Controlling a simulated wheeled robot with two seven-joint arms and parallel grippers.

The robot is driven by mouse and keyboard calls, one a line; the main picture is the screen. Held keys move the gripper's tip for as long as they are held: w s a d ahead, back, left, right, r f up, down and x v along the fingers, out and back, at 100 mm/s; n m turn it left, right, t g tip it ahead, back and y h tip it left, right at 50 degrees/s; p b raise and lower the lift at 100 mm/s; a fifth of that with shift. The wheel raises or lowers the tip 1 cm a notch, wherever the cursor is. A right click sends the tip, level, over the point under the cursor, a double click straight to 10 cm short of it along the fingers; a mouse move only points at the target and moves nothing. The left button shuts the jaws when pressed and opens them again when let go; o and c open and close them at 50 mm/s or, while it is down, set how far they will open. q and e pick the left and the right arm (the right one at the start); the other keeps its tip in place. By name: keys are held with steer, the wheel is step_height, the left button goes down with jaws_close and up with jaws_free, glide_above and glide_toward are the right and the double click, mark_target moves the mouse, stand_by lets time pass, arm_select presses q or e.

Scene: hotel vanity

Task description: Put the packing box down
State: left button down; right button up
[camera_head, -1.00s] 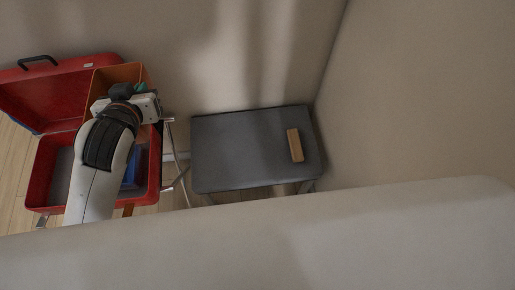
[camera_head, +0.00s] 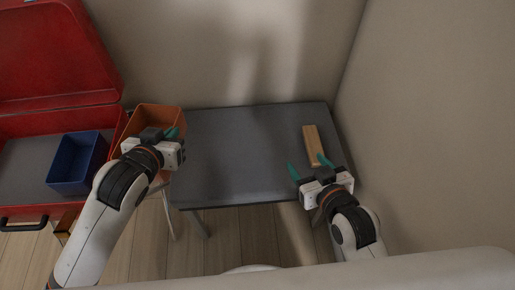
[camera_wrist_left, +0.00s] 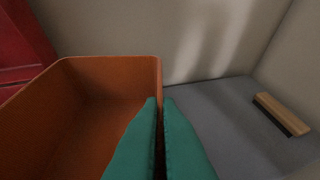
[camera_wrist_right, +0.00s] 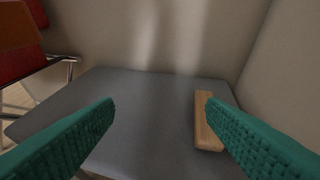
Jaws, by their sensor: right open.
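The packing box is an orange open-topped box (camera_head: 161,116) at the left end of the grey table (camera_head: 235,165). It also shows large in the left wrist view (camera_wrist_left: 85,85), and looks empty where I see inside. My left gripper (camera_head: 171,134) is shut on the box's near right wall, with the teal fingers (camera_wrist_left: 158,125) on either side of it. The box appears held up beside the table's left edge; its underside is hidden. My right gripper (camera_head: 308,167) is open and empty over the table's right part, its fingers wide apart (camera_wrist_right: 160,103).
A wooden-backed brush (camera_head: 312,145) lies on the table's right side, close to my right gripper. An open red suitcase (camera_head: 60,118) with a blue box (camera_head: 77,163) in it stands at left. Walls bound the back and right. The table's middle is clear.

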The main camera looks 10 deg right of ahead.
arm_select(q)
steer(key=w+d+f+m+g+h+b, duration=0.1)
steer(key=d+f+m+g+h, duration=0.1)
steer(key=d+f+m+h, duration=0.3)
steer(key=m+g+h, duration=0.3)
steer(key=m+g, duration=0.2)
steer(key=m, duration=0.1)
glide_above(241, 171)
step_height(241, 171, down, 10)
steer(key=b, duration=0.3)
steer(key=shift+w+f+b, duration=0.1)
steer(key=shift+f+b, duration=0.1)
steer(key=shift+b, duration=0.1)
arm_select(e)
step_height(241, 171, up, 12)
steer(key=a+t+y, duration=0.1)
steer(key=t+y, duration=0.2)
steer(key=t, duration=0.5)
steer(key=shift+a+r, duration=0.15)
steer(key=shift+a, duration=0.2)
arm_select(q)
steer(key=c, duration=2)
jaws_free()
steer(key=shift+f, duration=0.1)
steer(key=shift+c, duration=0.2)
steer(key=o, duration=0.4)
arm_select(e)
steer(key=shift+r+t, duration=0.1)
steer(key=shift+t, duration=0.2)
